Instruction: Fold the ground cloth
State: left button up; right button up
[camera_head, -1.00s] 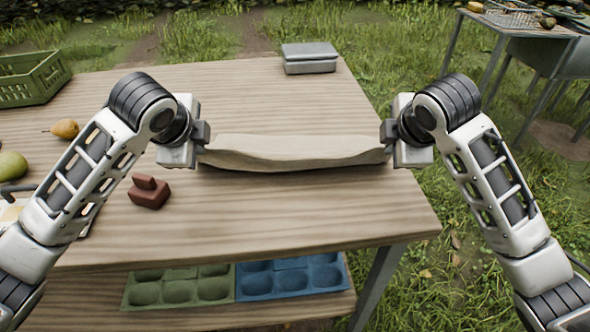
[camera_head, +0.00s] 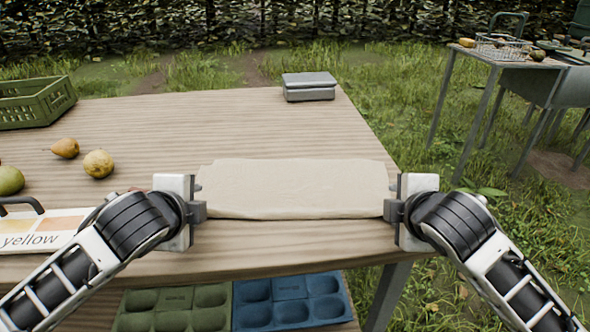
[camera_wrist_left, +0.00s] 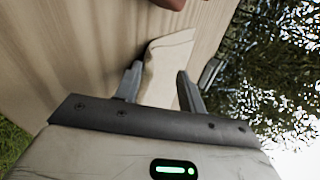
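The beige ground cloth (camera_head: 292,188) lies as a narrow, folded strip across the front part of the wooden table. My left gripper (camera_head: 203,211) is at its left end and my right gripper (camera_head: 387,208) at its right end, both near the front corners. In the left wrist view, the fingers of the left gripper (camera_wrist_left: 158,88) stand apart, with a part of the cloth (camera_wrist_left: 165,62) between them. The head view does not show clearly whether the right fingers are shut on the cloth.
The table (camera_head: 200,125) is clear behind the cloth. A grey box (camera_head: 309,88) is at the back edge, a green crate (camera_head: 35,102) at the back left. Pears (camera_head: 98,163) and a "yellow" sign (camera_head: 40,232) are on the left. Green (camera_head: 172,312) and blue (camera_head: 290,303) trays sit below.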

pick_arm(q)
jog(key=shift+s+r, duration=0.1)
jog(key=shift+r, duration=0.2)
pick_arm(e)
jog(key=shift+r, duration=0.3)
pick_arm(q)
jog(key=s+r, duration=0.5)
jog(key=r, duration=0.3)
jog(key=shift+s+r, duration=0.2)
jog(key=shift+s, duration=0.2)
pick_arm(e)
jog(key=s+r, duration=0.6)
jog(key=r, duration=0.2)
jog(key=shift+r, duration=0.2)
